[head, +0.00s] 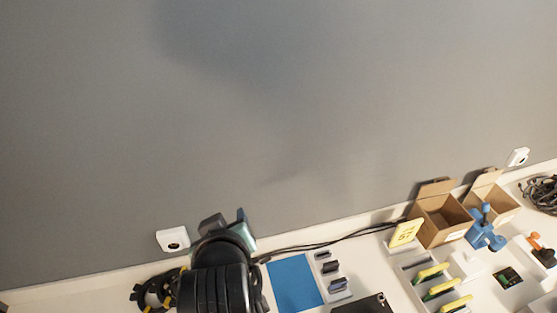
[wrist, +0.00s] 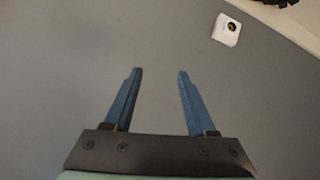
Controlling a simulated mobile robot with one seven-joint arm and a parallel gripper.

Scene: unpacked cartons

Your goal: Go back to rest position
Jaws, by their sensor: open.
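My gripper (wrist: 158,85) shows in the wrist view with its two blue fingers apart and nothing between them.
A white wall socket (head: 173,240) is just left of my gripper; one shows in the wrist view (wrist: 227,30). A blue mat (head: 294,284), black cables (head: 340,236), open cartons (head: 440,219), a blue part (head: 485,231) and a yellow card (head: 405,232) lie to the right.

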